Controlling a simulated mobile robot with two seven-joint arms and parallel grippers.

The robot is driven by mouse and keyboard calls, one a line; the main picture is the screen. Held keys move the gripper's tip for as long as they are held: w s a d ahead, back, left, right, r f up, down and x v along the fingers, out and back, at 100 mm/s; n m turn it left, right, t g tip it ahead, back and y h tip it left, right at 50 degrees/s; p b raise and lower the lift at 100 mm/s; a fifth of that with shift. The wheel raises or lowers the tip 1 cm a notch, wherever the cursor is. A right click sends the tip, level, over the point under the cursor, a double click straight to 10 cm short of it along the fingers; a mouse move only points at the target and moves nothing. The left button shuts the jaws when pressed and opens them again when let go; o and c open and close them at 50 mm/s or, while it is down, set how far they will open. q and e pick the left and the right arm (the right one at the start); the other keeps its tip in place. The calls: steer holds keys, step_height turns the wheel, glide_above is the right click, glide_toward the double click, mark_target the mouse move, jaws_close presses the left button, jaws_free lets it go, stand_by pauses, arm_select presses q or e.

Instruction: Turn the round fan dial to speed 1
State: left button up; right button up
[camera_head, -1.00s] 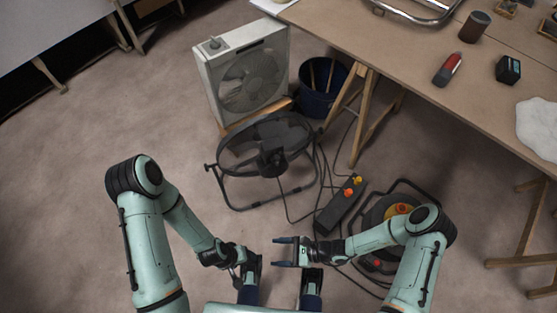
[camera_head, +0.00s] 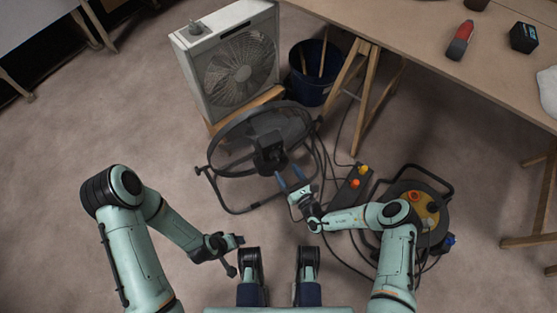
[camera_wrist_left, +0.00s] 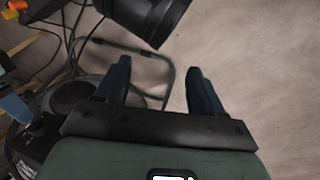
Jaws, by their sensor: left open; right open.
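A blue bucket (camera_head: 309,80) and a wooden-legged workbench (camera_head: 430,50) stand behind. The floor at left is clear.

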mark_target(278, 160)
steer(key=b+x, duration=0.2)
steer(key=x, duration=0.5)
arm_select(q)
steer(key=shift+t, duration=0.3)
steer(key=w+a+f, duration=0.1)
steer(key=w+f, duration=0.1)
steer(key=shift+w+a+f, duration=0.15)
steer(key=shift+a+f, duration=0.25)
arm_select(e)
steer(key=c, duration=1.1)
